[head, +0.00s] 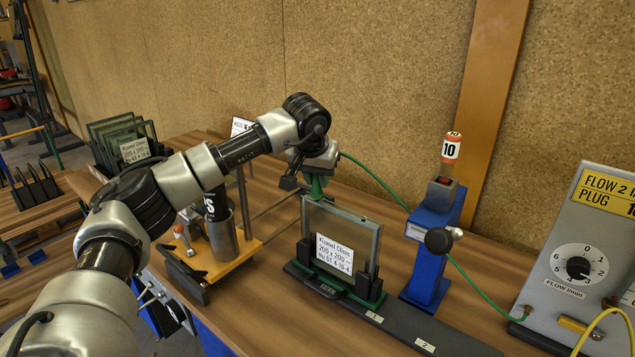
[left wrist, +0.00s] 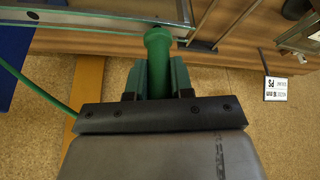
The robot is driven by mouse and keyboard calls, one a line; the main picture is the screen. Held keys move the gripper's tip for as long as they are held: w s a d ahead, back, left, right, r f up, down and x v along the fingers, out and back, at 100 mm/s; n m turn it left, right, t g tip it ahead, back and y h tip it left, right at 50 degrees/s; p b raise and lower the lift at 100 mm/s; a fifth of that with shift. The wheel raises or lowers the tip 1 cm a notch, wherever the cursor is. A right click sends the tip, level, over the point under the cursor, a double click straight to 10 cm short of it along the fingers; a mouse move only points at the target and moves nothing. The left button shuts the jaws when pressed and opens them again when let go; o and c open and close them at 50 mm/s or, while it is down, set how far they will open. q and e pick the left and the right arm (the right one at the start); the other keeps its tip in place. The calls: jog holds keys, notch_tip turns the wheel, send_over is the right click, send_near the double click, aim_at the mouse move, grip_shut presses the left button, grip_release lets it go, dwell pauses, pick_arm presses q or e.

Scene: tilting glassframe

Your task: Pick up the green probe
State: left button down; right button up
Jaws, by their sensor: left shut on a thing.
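The green probe (head: 317,187) is a small green piece with a green cable (head: 375,177) trailing from it. In the head view it is just above the top edge of the glass frame (head: 375,243), tip down. My left gripper (head: 316,178) is shut on it. In the left wrist view the probe (left wrist: 158,50) lies between the two green fingers of the left gripper (left wrist: 157,78), its round end near the frame's edge. I cannot tell whether the probe touches the frame. My right gripper is not in view.
The frame stands upright in a dark holder (head: 300,270). To its right are a blue stand (head: 428,250) and a grey flow box (head: 590,240) with a dial. An orange fixture (head: 215,262) with a metal cylinder is at left, and a rack of frames (head: 122,135) behind it.

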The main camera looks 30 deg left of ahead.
pick_arm(q)
jog(key=r, duration=0.2)
jog(key=d+r+b, duration=0.1)
jog(key=shift+w+d+r, duration=0.15)
jog(key=shift+d+r, duration=0.05)
jog(key=shift+r, duration=0.2)
jog(key=w+d+r+b, duration=0.1)
jog(key=w+d+r, duration=0.1)
jog(key=d+r, duration=0.4)
jog(key=d, duration=0.4)
jog(key=shift+r, duration=0.15)
